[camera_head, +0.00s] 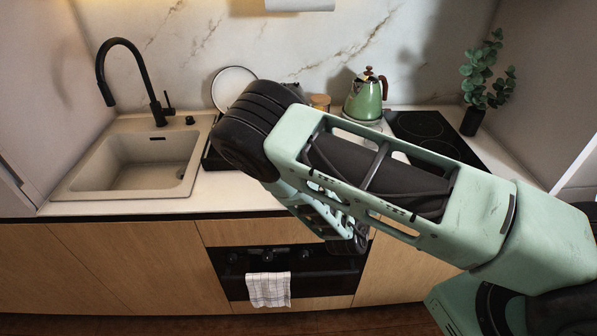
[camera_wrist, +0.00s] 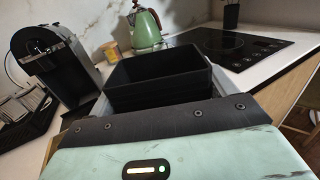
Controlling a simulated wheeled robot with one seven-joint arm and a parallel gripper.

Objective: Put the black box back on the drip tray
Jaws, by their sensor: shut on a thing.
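A black, open-topped box (camera_wrist: 160,75) fills the middle of the wrist view. My gripper (camera_wrist: 166,100) is shut on it, with a grey finger showing at each side. The box looks roughly upright; its underside is hidden. A coffee machine (camera_wrist: 52,55), dark with a silver front, stands to the left of the box in the wrist view, apart from it. I cannot make out the drip tray clearly. In the head view my arm covers the box and most of the coffee machine.
A green kettle (camera_head: 364,98) and a small yellow jar (camera_head: 320,102) stand at the back of the counter. The black hob (camera_head: 436,135) is to the right, with a potted plant (camera_head: 473,120) behind. The sink (camera_head: 140,165) is left. A dish rack (camera_wrist: 22,108) stands beside the machine.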

